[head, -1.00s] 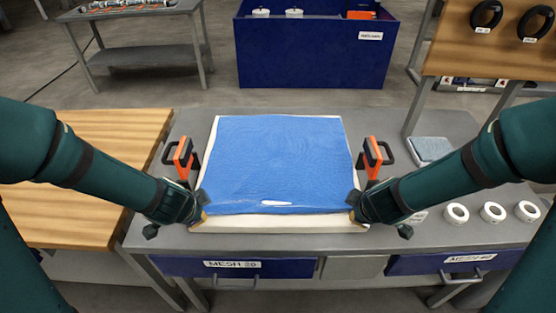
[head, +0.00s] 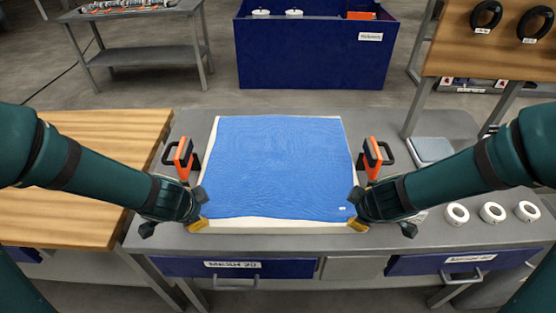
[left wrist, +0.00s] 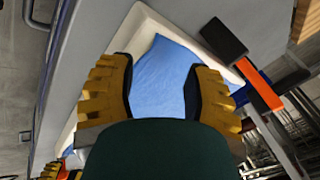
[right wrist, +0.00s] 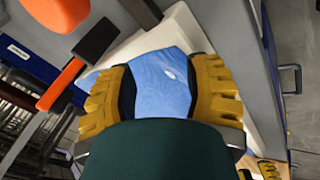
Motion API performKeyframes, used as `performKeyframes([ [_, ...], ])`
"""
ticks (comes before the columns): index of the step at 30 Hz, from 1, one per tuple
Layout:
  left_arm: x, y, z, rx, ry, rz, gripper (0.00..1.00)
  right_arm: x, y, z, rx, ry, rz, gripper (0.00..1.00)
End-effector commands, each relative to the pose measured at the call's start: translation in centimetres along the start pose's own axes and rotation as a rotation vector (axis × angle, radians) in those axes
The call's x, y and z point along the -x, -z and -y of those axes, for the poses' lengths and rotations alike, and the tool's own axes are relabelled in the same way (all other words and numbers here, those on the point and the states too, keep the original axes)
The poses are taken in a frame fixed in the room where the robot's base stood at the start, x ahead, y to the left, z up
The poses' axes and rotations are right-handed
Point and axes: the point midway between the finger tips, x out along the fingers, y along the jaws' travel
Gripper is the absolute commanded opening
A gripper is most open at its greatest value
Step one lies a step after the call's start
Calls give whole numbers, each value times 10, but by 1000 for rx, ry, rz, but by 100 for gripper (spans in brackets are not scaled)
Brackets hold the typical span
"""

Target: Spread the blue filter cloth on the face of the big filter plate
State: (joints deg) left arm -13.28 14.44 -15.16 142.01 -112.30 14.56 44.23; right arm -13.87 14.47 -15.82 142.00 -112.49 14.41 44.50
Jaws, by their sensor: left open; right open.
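The blue filter cloth (head: 275,165) lies spread nearly flat over the white filter plate (head: 285,226) on the grey bench. A white strip of the plate shows along the front and narrow strips at the sides. A small white mark sits near the cloth's front right corner. My left gripper (head: 200,215) is open at the front left corner; the cloth shows between its fingers in the left wrist view (left wrist: 160,85). My right gripper (head: 356,217) is open at the front right corner; the cloth also shows between its fingers in the right wrist view (right wrist: 160,85).
Orange and black clamps stand at the left (head: 183,155) and right (head: 373,155) of the plate. White rings (head: 491,212) and a grey-blue pad (head: 429,150) lie on the bench at right. A wooden table (head: 90,180) adjoins at left. A blue bin (head: 315,50) stands behind.

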Motion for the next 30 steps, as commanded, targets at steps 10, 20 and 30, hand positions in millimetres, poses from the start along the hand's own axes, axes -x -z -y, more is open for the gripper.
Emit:
performKeyframes([
  [10,35,2,5,3,7,-4,50,35,2,-4,-2,-7,-4,50],
  [20,73,2,6,3,10,-2,50,73,2,-6,-3,-10,-3,50],
  [30,79,2,5,1,6,-1,50,79,2,-5,0,-6,-1,50],
])
